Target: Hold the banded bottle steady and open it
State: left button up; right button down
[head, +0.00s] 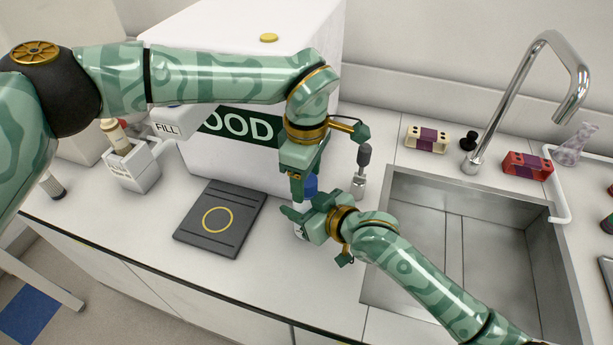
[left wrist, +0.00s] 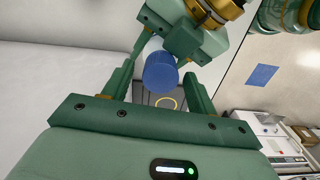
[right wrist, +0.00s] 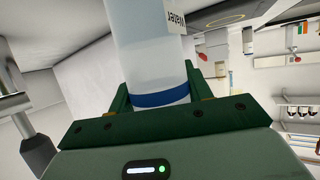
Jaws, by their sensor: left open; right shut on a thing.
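The banded bottle has a blue cap (head: 311,185), partly hidden in the head view between my two grippers. The cap also shows in the left wrist view (left wrist: 160,72). In the right wrist view the pale bottle body (right wrist: 148,50) carries a label and a blue band (right wrist: 160,98). My right gripper (head: 296,213) is shut on the bottle body, its fingers on either side near the band. My left gripper (head: 297,192) points down above the cap. It is open, its fingers spread on either side of the cap; contact with it cannot be told.
A dark pad with a yellow ring (head: 190,238) lies on the bench left of the bottle. A dark-knobbed metal tool (head: 360,183) stands close behind right. The sink (head: 372,260) is to the right. A white cabinet (head: 220,40) stands behind my left arm.

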pick_arm(q)
notch_tip(320, 180, up, 4)
jog(key=shift+f, duration=0.2)
jog(key=shift+c, duration=0.5)
notch_tip(320, 180, up, 3)
jog(key=m, duration=0.3)
jog(key=shift+r, duration=0.2)
jog(key=shift+f+m, duration=0.2)
jog(key=shift+m, duration=0.1)
notch_tip(320, 180, down, 7)
jog(key=shift+f, duration=0.2)
jog(key=c, duration=1)
jog(key=shift+n, duration=1.8)
jog(key=o, duration=1.1)
jog(key=shift+r, duration=0.1)
